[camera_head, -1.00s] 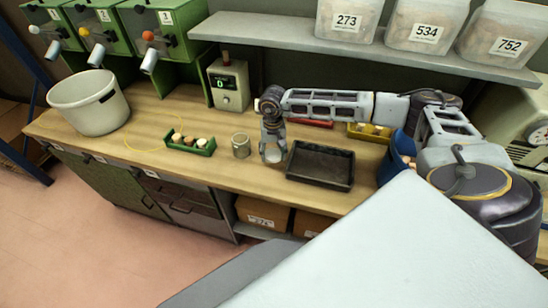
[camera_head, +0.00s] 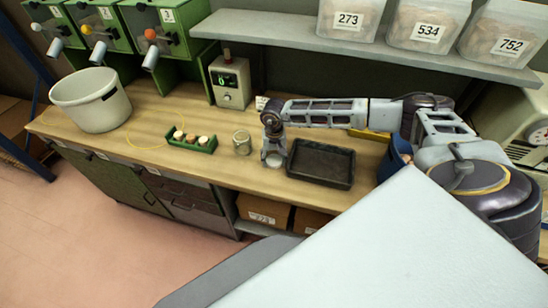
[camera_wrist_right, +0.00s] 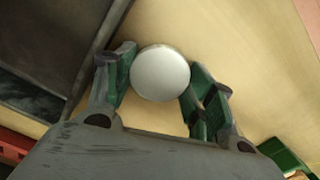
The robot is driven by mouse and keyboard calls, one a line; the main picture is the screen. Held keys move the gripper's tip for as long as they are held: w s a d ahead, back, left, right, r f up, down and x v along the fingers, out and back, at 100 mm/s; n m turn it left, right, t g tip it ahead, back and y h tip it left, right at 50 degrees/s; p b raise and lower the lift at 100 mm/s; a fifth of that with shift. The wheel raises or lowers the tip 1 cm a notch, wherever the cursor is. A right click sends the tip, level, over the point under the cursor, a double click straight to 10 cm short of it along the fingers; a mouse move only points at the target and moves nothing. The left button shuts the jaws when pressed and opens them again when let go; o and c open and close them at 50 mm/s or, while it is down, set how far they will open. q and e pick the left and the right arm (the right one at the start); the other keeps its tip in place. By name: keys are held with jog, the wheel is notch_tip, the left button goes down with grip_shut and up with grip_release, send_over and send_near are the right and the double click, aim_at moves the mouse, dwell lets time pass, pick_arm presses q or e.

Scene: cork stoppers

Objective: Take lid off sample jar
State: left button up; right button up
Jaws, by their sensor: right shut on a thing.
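The sample jar (camera_head: 242,142) is a small clear-grey jar standing upright on the wooden counter, between the green rack and the black tray. Its top looks uncovered. My right gripper (camera_head: 273,158) is just right of the jar, apart from it, pointing down low over the counter. It is shut on a round pale lid (camera_wrist_right: 160,73), which sits between its green-padded fingers in the wrist view. Whether the lid touches the counter is unclear. My left gripper is not in view.
A black tray (camera_head: 291,172) lies close to the right of the gripper. A green rack (camera_head: 190,145) with several stoppers is left of the jar. A white bucket (camera_head: 88,115) stands far left. A meter box (camera_head: 230,84) and a shelf (camera_head: 265,36) are behind.

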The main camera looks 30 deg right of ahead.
aim_at(274, 160)
jog(key=shift+f, duration=0.15)
jog(key=o, duration=0.8)
jog(key=shift+o, duration=0.2)
notch_tip(274, 160, up, 12)
jog(key=b, duration=0.2)
dwell(0.7)
jog(key=shift+s, duration=0.1)
dwell(0.3)
